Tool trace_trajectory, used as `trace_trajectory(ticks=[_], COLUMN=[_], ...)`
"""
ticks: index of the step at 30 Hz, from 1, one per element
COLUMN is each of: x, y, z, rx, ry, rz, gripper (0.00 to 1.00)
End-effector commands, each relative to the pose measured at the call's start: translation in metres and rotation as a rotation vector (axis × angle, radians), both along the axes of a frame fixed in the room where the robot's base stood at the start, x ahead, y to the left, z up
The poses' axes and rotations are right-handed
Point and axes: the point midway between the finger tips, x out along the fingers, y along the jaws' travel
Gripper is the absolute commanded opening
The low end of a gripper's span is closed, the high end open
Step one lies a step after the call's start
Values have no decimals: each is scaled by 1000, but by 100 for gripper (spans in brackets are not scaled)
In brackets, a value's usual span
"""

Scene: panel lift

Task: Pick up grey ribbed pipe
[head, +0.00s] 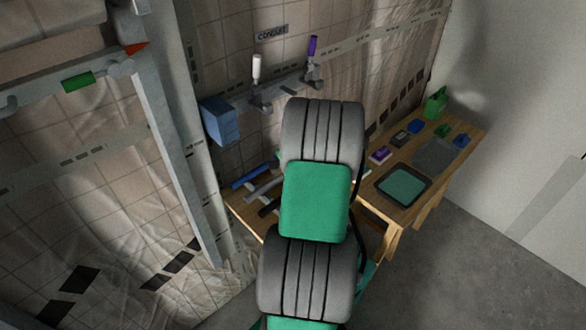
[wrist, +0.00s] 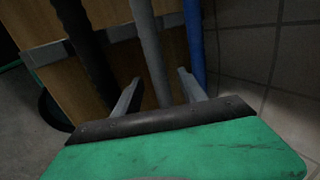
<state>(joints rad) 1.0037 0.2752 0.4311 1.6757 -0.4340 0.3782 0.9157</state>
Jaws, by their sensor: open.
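The grey ribbed pipe (head: 263,188) lies on the wooden table at the left, between a blue pipe (head: 251,176) and a black pipe (head: 268,207). In the wrist view the grey pipe (wrist: 149,45) runs down the picture and passes between the two fingers of my gripper (wrist: 158,76). My gripper is open and holds nothing. I cannot tell how far the fingertips are from the pipe in depth. The black pipe (wrist: 86,45) is left of the fingers and the blue pipe (wrist: 194,40) is close by the right finger. My gripper is hidden behind my arm in the head view.
The wooden table (head: 398,212) carries a dark-rimmed green tray (head: 403,184), a grey mat (head: 436,155) and small blue, green and purple items. A blue box (head: 219,122) and white-handled and purple-handled fixtures are on the tiled wall behind. Open floor (head: 470,255) lies at the right.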

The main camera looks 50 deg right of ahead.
Motion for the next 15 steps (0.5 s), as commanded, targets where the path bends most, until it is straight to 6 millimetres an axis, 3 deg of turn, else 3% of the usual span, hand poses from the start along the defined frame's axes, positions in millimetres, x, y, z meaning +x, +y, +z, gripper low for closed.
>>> trace_trajectory(ticks=[2, 15], x=[0, 0], y=[0, 0], z=[0, 0], rx=[0, 0], ry=[0, 1], rz=[0, 1], gripper=[49, 13])
